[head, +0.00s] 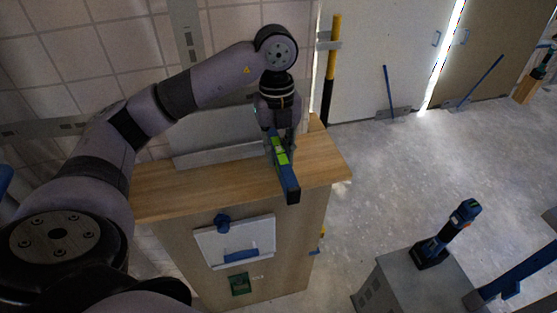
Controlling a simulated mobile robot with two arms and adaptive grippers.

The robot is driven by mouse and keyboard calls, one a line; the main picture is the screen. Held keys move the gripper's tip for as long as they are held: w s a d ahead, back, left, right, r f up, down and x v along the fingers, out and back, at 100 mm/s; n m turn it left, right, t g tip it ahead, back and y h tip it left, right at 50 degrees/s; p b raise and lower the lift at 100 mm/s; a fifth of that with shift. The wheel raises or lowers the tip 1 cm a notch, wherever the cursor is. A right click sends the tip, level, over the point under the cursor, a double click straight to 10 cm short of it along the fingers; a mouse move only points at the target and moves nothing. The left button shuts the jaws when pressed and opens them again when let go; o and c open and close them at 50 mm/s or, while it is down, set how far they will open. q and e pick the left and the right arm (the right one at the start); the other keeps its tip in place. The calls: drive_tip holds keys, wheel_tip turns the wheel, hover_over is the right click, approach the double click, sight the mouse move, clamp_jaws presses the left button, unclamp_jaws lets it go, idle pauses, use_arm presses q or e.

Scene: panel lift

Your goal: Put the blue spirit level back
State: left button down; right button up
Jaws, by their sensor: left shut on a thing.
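The blue spirit level (289,181) is a bar with a black end cap and a yellow-green patch near its middle. My left gripper (279,143) is shut on it near its far end, over the right part of the wooden cabinet top (225,180). The near end of the level points towards me, over the front edge of the top. I cannot tell whether the level touches the wood. The gripper's fingers are partly hidden behind the level. My right gripper does not show.
A pale tray or panel (215,152) stands at the back of the cabinet top. A clipboard (236,241) hangs on the cabinet front. A cordless drill (447,235) stands on a grey box (410,285) at the lower right. A yellow and black pole (331,70) stands behind the cabinet. The floor to the right is mostly open.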

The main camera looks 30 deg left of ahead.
sight(278, 166)
use_arm(q)
drive_tip(key=shift+f, duration=0.6)
wheel_tip(278, 166, down, 2)
drive_tip(key=shift+s+f+p, duration=0.1)
drive_tip(key=shift+f+p, duration=0.15)
drive_tip(key=shift+p, duration=0.65)
drive_tip(key=shift+a+f+p, duration=0.1)
drive_tip(key=shift+f+p, duration=0.1)
drive_tip(key=shift+p, duration=0.1)
drive_tip(key=shift+f, duration=0.2)
drive_tip(key=shift+f, duration=0.1)
drive_tip(key=shift+f, duration=0.15)
drive_tip(key=c, duration=1.4)
unclamp_jaws()
drive_tip(key=shift+c, duration=0.2)
